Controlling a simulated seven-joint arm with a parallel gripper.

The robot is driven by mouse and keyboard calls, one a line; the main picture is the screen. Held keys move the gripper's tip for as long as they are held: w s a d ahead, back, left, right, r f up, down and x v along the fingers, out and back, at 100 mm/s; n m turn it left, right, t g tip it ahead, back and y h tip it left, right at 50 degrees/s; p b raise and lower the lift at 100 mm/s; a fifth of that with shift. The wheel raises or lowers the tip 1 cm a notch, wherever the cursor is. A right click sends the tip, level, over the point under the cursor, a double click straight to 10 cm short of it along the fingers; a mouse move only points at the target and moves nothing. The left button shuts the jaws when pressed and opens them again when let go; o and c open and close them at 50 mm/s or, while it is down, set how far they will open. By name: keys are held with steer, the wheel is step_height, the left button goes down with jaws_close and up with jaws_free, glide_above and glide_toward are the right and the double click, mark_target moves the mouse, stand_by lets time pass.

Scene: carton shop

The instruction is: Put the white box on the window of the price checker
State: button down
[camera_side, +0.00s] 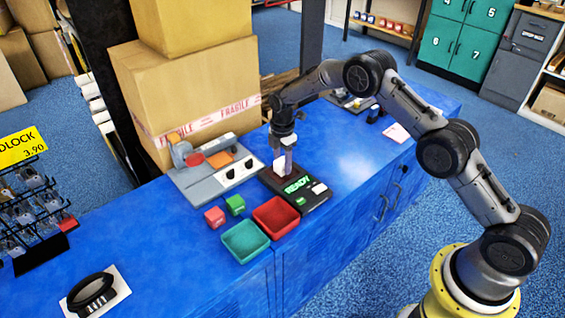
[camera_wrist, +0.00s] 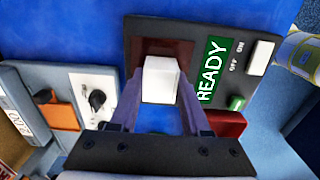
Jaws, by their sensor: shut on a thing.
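The price checker (camera_side: 318,201) is a dark flat unit on the blue counter with a green READY display (camera_side: 297,184). In the wrist view the price checker (camera_wrist: 190,28) shows its dark red window (camera_wrist: 150,46) left of the READY display. My gripper (camera_side: 286,168) is shut on the white box (camera_wrist: 160,76), which also shows in the side view (camera_side: 279,165). The box is over the window in the wrist view and hides part of it. I cannot tell whether the box touches the window.
A grey panel with knobs (camera_side: 213,181) stands left of the checker. A red tray (camera_side: 276,217), a teal tray (camera_side: 245,241), a green cube (camera_side: 235,205) and a pink-red cube (camera_side: 214,217) lie in front. Large cartons (camera_side: 190,85) stand behind.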

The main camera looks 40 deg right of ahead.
mark_target(283, 161)
steer(key=shift+f, duration=0.15)
steer(key=shift+c, duration=1.8)
jaws_free()
steer(key=s+r+m+t, duration=0.1)
steer(key=s+r+m, duration=0.15)
steer(key=r, duration=0.95)
steer(key=s+r+m, duration=0.2)
steer(key=s+r, duration=0.2)
steer(key=r, duration=0.8)
steer(key=s+r+m+t, duration=0.2)
steer(key=s+r+m, duration=0.3)
steer(key=s+r, duration=0.6)
steer(key=s+f+m+t, duration=0.1)
steer(key=s+m, duration=0.3)
steer(key=s, duration=0.8)
steer(key=s+f+m+t, duration=0.1)
steer(key=s+f+m, duration=0.2)
steer(key=s, duration=0.9)
steer(key=shift+f+m+t, duration=0.25)
steer(key=shift+m+t, duration=0.05)
steer(key=shift+m, duration=0.45)
